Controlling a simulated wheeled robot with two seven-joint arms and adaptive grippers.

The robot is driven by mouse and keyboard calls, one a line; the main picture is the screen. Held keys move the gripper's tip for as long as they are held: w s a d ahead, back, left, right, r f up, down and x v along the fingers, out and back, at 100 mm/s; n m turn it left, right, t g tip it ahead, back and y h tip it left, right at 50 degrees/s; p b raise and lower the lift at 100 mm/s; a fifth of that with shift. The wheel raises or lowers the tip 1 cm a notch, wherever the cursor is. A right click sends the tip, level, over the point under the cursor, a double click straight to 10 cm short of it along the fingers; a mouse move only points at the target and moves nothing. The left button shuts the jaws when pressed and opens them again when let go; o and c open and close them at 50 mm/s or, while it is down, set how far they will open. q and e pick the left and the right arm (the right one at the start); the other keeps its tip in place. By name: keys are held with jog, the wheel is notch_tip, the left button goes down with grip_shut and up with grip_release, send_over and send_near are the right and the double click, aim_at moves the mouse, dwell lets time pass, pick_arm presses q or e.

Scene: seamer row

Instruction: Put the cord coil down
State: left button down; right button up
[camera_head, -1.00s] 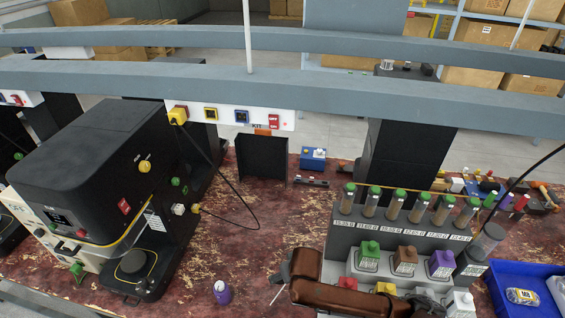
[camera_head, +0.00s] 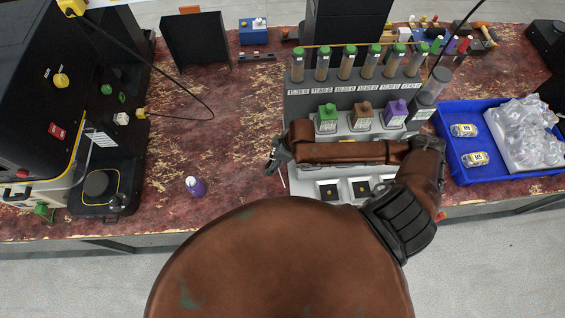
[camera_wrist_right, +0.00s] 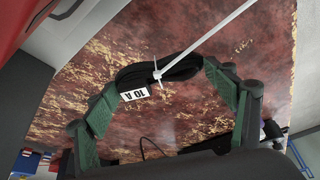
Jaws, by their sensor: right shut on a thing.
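The cord coil (camera_wrist_right: 178,72) is a black loop with a white "10 A" label and a white tie sticking out. In the right wrist view it lies between the green pads of my right gripper (camera_wrist_right: 160,88), which is shut on it. The worn red bench top is behind the coil; I cannot tell whether they touch. In the head view my right gripper (camera_head: 275,160) is over the bench, just left of the grey rack (camera_head: 295,105). The coil is mostly hidden there, with the white tie showing below the gripper. My left gripper is not in view.
A black seamer machine (camera_head: 60,85) stands at the left, a purple-capped bottle (camera_head: 195,187) near the front edge. A blue tray (camera_head: 470,185) holds bagged parts at the right.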

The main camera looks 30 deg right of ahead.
notch_tip(320, 180, down, 3)
jog(key=shift+f, duration=0.15)
jog(key=shift+f+b, duration=0.5)
jog(key=shift+f, duration=1.85)
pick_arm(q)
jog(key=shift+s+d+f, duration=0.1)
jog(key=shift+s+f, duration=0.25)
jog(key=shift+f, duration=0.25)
pick_arm(e)
jog(key=shift+r, duration=0.1)
jog(key=o, duration=0.9)
jog(key=shift+c, duration=0.2)
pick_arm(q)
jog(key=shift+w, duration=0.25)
pick_arm(e)
jog(key=o, duration=0.4)
jog(key=shift+o, duration=0.2)
